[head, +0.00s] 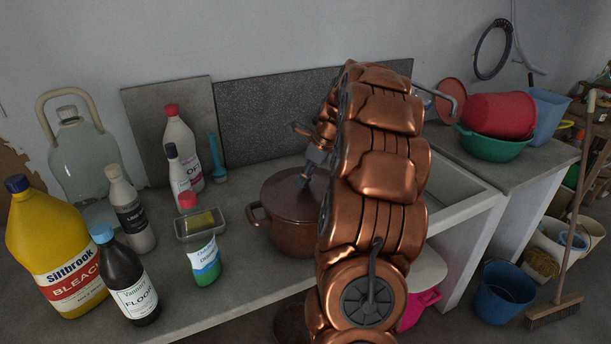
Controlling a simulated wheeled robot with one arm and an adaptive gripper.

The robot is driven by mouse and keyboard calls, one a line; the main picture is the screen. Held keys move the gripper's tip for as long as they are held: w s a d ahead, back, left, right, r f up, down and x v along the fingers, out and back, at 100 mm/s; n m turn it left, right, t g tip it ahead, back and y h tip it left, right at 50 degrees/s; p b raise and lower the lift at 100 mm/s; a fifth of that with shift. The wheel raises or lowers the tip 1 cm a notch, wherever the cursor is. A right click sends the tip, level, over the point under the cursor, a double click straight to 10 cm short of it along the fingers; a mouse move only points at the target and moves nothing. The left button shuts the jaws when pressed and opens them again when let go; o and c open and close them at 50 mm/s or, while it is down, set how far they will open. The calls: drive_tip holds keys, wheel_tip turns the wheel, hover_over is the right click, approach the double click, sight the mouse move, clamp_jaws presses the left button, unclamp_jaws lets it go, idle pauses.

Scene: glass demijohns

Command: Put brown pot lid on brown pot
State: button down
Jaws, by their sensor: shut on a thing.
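The brown pot (284,238) stands on the grey counter, with a loop handle showing on its left side. The brown pot lid (283,194) lies over the pot's mouth and looks about level. I cannot tell whether its rim is fully seated all round. My gripper (306,181) is above the lid's middle and shut on it, apparently at its knob, which the fingers mostly hide. My copper arm covers the right side of the pot and lid.
Left of the pot stand a clear container (200,224), a green bottle (204,262), a white bottle (182,150), a yellow bleach bottle (55,250) and a glass demijohn (84,160). A sink (465,180) and red basin (497,118) are right. The counter's front strip is clear.

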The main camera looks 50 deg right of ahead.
drive_tip(key=c, duration=0.8)
unclamp_jaws()
drive_tip(key=shift+o, duration=0.4)
drive_tip(key=shift+o, duration=1.4)
drive_tip(key=v, duration=0.7)
drive_tip(key=shift+p, duration=0.3)
drive_tip(key=shift+r, duration=0.1)
drive_tip(key=v, duration=1.1)
drive_tip(key=shift+s+r, duration=0.2)
drive_tip(key=shift+r, duration=0.15)
